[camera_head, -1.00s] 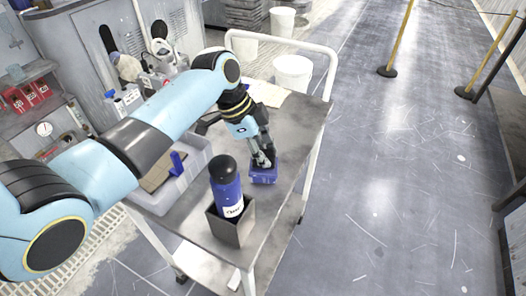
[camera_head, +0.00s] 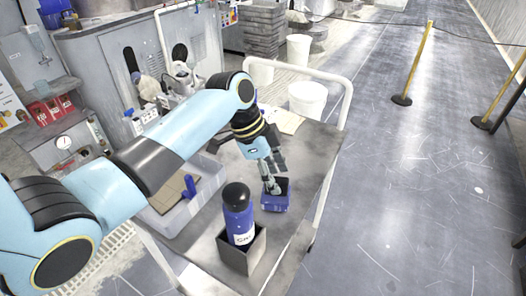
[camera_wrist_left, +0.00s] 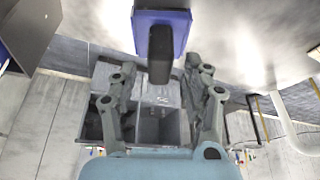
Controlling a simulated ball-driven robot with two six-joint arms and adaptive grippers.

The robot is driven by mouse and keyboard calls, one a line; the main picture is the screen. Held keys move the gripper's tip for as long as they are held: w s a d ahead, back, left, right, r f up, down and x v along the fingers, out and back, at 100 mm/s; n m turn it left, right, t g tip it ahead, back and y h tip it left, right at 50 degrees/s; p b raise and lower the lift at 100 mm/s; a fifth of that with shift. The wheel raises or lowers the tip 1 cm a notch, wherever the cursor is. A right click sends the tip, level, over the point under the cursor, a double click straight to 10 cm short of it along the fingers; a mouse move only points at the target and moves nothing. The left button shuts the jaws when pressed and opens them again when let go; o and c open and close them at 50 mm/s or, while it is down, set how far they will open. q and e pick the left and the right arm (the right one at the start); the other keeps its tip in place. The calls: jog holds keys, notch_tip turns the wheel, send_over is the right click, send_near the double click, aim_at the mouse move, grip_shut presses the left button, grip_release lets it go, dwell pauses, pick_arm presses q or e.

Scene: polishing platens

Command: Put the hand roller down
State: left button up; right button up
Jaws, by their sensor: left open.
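The hand roller (camera_wrist_left: 160,58) appears to be the dark, rounded handle standing on a blue block or holder (camera_wrist_left: 180,18) in the left wrist view. In the head view, the blue holder (camera_head: 275,203) rests on the grey cart top, and the handle is mostly hidden by my fingers. My left gripper (camera_head: 274,178) points down just above the holder with its fingers apart. In the left wrist view, its open fingers (camera_wrist_left: 160,72) stand on both sides of the handle, with gaps visible. My right gripper is not in view.
A dark-capped blue bottle (camera_head: 239,215) stands in a grey square holder (camera_head: 240,255) in front. A pale tray (camera_head: 172,222) with a brown board and blue piece lies left. A white rail (camera_head: 345,105) edges the cart. A white bucket (camera_head: 307,100) stands beyond.

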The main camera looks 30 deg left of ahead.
pick_arm(q)
jog(key=v, duration=1)
jog(key=shift+r, duration=0.3)
jog(key=shift+s, duration=0.1)
jog(key=shift+s+a+f, duration=0.1)
